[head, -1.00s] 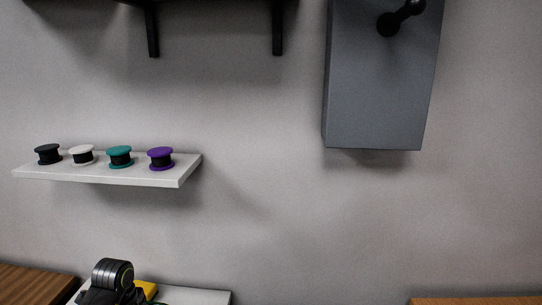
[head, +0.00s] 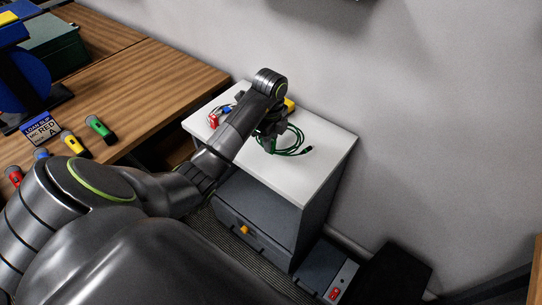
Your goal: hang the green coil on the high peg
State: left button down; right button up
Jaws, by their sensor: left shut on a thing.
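The green coil (head: 290,142) is a loop of green cable with a dark plug end, at the white top (head: 322,160) of a grey cabinet. My left gripper (head: 268,141) points down over the left side of the coil and is shut on it. The fingertips are mostly hidden by the wrist. I cannot tell whether the coil is lifted clear of the top. The high peg is not in view. My right gripper is not in view.
A red connector (head: 214,119) and a yellow item (head: 289,104) lie on the cabinet top. A wooden bench (head: 165,75) at the left holds red, yellow, green and blue handheld pieces and a label card (head: 41,130). A dark box (head: 393,275) stands right of the cabinet.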

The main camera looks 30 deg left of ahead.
pick_arm(q)
jog(key=shift+f+b, duration=1.2)
jog(key=shift+f, duration=0.15)
jog(key=shift+f+p, duration=0.6)
jog(key=shift+f, duration=0.45)
jog(key=shift+f, duration=0.2)
jog(key=c, duration=1.4)
grip_release()
jog(key=shift+o, duration=0.2)
jog(key=shift+b, duration=0.35)
